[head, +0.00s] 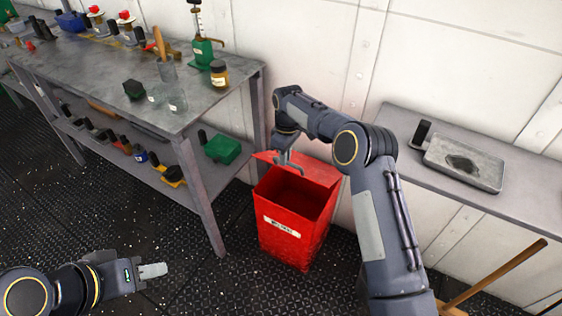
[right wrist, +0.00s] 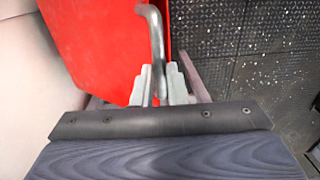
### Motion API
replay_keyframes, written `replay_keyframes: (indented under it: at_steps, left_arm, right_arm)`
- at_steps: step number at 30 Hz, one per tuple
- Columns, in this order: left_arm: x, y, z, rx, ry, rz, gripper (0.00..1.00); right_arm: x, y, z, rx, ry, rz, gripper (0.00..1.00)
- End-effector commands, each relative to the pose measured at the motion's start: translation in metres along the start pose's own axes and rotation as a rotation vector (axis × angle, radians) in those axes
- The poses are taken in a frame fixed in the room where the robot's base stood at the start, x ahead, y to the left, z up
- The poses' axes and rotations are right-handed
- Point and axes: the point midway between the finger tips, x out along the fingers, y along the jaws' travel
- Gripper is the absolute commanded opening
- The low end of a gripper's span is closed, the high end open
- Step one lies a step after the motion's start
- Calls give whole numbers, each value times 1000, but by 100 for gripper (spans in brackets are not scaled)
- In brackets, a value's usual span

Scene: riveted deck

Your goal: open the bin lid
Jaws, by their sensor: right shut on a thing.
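The red bin (head: 290,238) stands upright on the deck, with a white label on its front. Its top is open, and the dark red inside shows. The red lid (head: 322,171) is swung up at the back of the opening. My right gripper (head: 288,163) is above the bin at the lid. In the right wrist view its jaws (right wrist: 162,88) are shut on the grey bent metal handle (right wrist: 153,30), beside a red panel. My left gripper (head: 152,271) is low at the left, over the deck, away from the bin; its jaw gap is unclear.
A grey workbench (head: 100,70) with bottles and tools stands left of the bin, with a loaded lower shelf. A grey ledge (head: 475,185) with a metal tray (head: 463,163) is at the right. A wooden broom handle (head: 497,272) leans at the lower right.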

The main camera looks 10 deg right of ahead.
Motion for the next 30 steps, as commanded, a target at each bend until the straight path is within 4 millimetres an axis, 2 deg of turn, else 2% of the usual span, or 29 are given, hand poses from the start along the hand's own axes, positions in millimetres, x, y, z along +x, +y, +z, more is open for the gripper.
replay_keyframes:
  at_steps: [1,3,17,18,22,30]
  left_arm:
    - [-4,2,-2,0,0,0,36]
    - [-6,3,-3,0,0,0,36]
    - [-6,3,-3,0,0,0,36]
    - [-6,3,-3,0,0,0,36]
    - [-6,3,-3,0,0,0,36]
    - [-6,3,-3,0,0,0,36]
  right_arm:
    - [-2,11,3,7,1,20,0]
    - [-4,14,4,8,0,20,0]
    - [-2,17,5,10,-5,18,0]
    - [-2,17,5,10,-5,18,18]
    - [-3,16,4,9,-4,16,34]
    - [-6,13,2,5,-1,11,34]
